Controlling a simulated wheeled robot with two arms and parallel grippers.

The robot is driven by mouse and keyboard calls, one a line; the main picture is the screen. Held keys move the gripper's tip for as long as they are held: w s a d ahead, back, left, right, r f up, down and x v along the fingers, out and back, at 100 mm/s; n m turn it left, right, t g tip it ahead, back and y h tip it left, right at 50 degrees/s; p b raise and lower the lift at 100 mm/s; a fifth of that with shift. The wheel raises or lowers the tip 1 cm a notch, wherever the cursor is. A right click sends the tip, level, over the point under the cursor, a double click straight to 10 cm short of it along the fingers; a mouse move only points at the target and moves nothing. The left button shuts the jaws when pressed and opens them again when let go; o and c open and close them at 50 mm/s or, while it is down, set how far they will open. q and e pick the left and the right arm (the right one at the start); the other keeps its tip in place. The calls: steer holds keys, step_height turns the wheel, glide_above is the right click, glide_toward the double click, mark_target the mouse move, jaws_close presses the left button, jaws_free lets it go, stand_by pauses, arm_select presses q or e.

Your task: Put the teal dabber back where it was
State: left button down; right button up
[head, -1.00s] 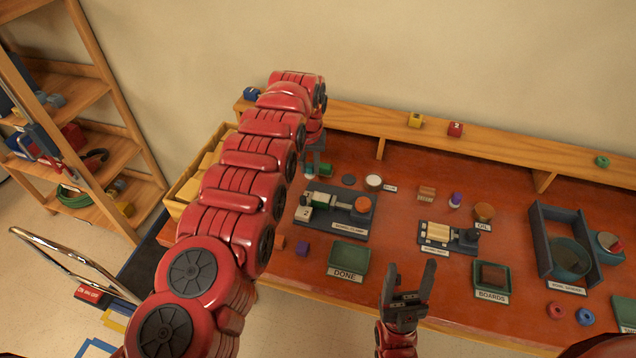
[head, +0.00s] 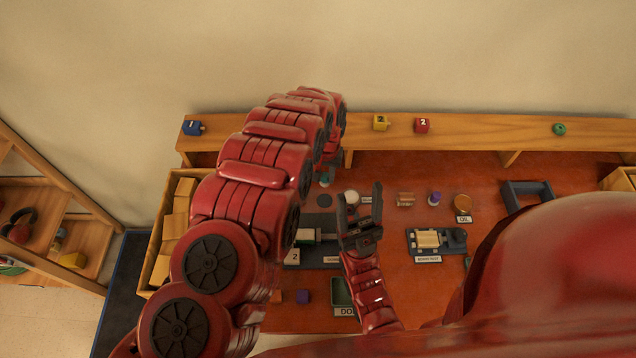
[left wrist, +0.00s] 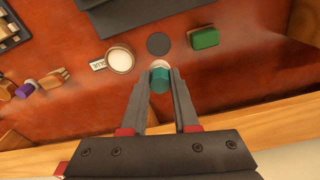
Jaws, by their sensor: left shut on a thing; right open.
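The teal dabber (left wrist: 160,79) is held between the fingertips of my left gripper (left wrist: 159,84) in the left wrist view, its pale end pointing away from the gripper. In the head view only a small teal part (head: 326,179) shows beside my left arm, which hides most of the gripper. A dark round disc (left wrist: 158,43) lies on the bench just beyond the dabber; it also shows in the head view (head: 324,200). The dabber looks apart from the disc; its height is unclear. My right gripper (head: 359,199) is open and empty, over the bench's middle.
A white-topped jar (left wrist: 120,60) with a label stands beside the disc. A green block (left wrist: 205,38) lies on the disc's other side. A stamping fixture (head: 318,250) is partly hidden by my arms. A raised wooden shelf (head: 460,133) runs along the back.

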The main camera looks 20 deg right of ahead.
mark_target(325, 178)
arm_select(q)
steer(key=f+b, duration=0.4)
steer(key=f, duration=0.5)
steer(key=shift+s+f, duration=0.1)
steer(key=shift+s, duration=0.1)
steer(key=c, duration=0.7)
jaws_free()
steer(key=r+p, duration=0.2)
steer(key=r, duration=0.1)
steer(key=r+p, duration=0.2)
steer(key=r, duration=0.2)
steer(key=r+p, duration=0.1)
steer(key=r, duration=0.3)
steer(key=shift+s+a+r+p, duration=0.2)
steer(key=shift+s+p, duration=0.1)
steer(key=shift+p, duration=0.1)
steer(key=shift+s+r, duration=0.1)
steer(key=shift+r, duration=0.4)
